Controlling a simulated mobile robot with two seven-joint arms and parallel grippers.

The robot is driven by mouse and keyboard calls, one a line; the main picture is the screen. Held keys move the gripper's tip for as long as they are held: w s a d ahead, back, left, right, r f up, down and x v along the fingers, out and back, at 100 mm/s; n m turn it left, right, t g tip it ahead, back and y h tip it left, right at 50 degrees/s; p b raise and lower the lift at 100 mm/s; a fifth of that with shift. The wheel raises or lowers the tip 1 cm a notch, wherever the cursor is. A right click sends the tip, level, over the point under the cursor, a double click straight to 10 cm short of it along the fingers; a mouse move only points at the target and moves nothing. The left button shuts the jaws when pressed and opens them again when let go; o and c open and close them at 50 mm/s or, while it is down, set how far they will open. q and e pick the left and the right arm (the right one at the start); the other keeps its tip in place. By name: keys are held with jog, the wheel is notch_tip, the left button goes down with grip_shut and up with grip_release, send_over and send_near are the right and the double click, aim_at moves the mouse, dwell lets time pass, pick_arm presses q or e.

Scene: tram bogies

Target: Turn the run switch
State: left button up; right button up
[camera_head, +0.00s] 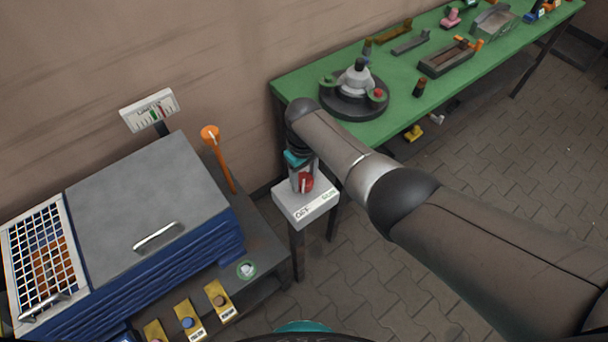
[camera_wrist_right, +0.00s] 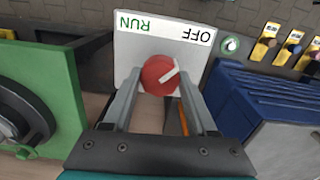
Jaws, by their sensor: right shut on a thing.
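The run switch is a red round knob (camera_wrist_right: 160,75) with a white pointer bar, on a white box (camera_head: 309,205) on a post. Its plate (camera_wrist_right: 190,34) reads RUN in green and OFF in black, upside down in the wrist view. The white pointer slants toward the OFF side. In the head view the red knob (camera_head: 306,182) shows just above the box, partly hidden by my right gripper (camera_head: 302,180). My right gripper (camera_wrist_right: 159,85) is shut on the knob, one finger on each side. My left gripper is not in view.
A blue cabinet with a grey lid (camera_head: 135,190) stands left of the switch post, with an orange-topped lever (camera_head: 219,155) behind it. Yellow-plated buttons (camera_head: 188,320) line its front. A green workbench (camera_head: 300,88) with a round fixture (camera_head: 355,95) stands behind.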

aim_at(304, 179)
jog(key=o, duration=1.4)
jog(key=shift+c, duration=0.2)
jog(key=shift+r, duration=0.1)
notch_tip(304, 179, up, 6)
jog(key=p, duration=0.3)
notch_tip(304, 179, up, 9)
jog(key=p, duration=0.1)
